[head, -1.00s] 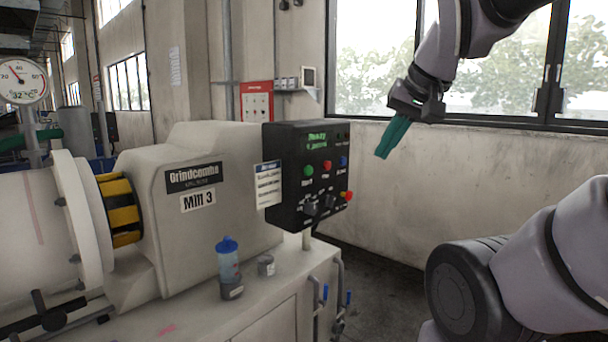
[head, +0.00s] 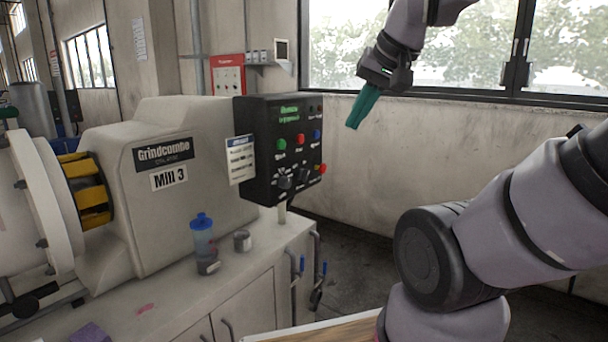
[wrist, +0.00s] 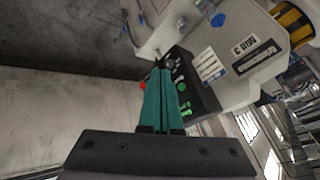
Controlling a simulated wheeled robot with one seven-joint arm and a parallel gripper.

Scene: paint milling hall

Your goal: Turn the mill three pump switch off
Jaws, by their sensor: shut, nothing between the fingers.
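The black control panel (head: 285,150) stands at the right end of the Mill 3 housing (head: 190,175). It carries a green display, green, red and blue buttons, and dark rotary switches (head: 285,182) low on its face. The switch labels are too small to read. My gripper (head: 353,124) has teal fingers, shut and empty, pointing down. It is up and to the right of the panel, apart from it, in front of the wall. In the wrist view the shut fingers (wrist: 160,75) cover part of the panel (wrist: 198,92), including some of its controls.
A bottle with a blue cap (head: 202,238) and a small grey pot (head: 242,240) stand on the mill's bench. Pipes with blue-handled valves (head: 300,268) are at the bench's right end. A red panel (head: 228,75) hangs on the back wall. Open space lies right of the control panel.

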